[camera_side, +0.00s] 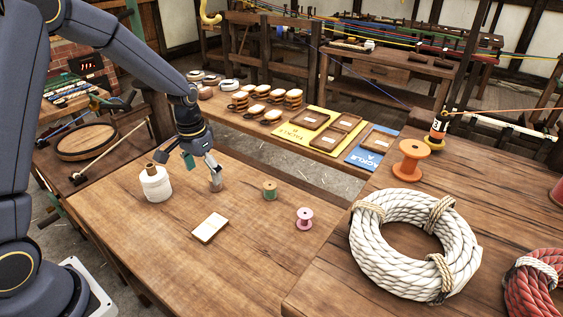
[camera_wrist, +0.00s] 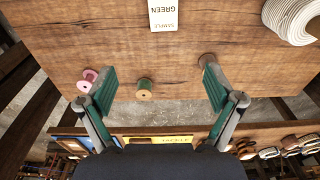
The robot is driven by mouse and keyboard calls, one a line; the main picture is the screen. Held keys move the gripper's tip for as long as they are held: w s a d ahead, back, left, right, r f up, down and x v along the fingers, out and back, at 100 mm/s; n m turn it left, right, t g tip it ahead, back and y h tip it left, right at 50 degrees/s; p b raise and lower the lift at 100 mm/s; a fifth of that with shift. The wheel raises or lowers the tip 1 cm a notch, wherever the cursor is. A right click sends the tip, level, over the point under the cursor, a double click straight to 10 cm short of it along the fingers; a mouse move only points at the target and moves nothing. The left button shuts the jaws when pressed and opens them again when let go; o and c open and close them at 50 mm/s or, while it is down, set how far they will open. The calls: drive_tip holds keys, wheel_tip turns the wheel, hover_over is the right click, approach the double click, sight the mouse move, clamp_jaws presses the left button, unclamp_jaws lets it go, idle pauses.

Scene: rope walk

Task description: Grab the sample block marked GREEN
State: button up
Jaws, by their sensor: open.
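The sample block (camera_side: 209,228) is a flat, pale cream slab lying on the wooden bench. In the wrist view the block (camera_wrist: 163,14) is at the top edge, partly cut off, with SAMPLE and GREEN printed upside down. My gripper (camera_side: 201,166) is above the bench, behind the block in the side view and apart from it. In the wrist view my gripper (camera_wrist: 157,84) is wide open, with nothing held between its green-padded fingers.
A brown spool (camera_side: 215,183) is close to one fingertip. A green-thread spool (camera_side: 269,190), a pink spool (camera_side: 304,218) and a white twine spool (camera_side: 155,184) stand around. A rope coil (camera_side: 416,243) lies right. Bare bench surrounds the block.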

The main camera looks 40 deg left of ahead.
hover_over(210, 226)
drive_tip(key=shift+g, duration=0.4)
drive_tip(key=f, duration=1.3)
drive_tip(key=shift+d+f, duration=0.1)
drive_tip(key=shift+d, duration=0.1)
drive_tip(key=shift+a+f, duration=0.2)
drive_tip(key=shift+f, duration=2.85)
drive_tip(key=c, duration=1.2)
drive_tip(key=shift+r, duration=0.1)
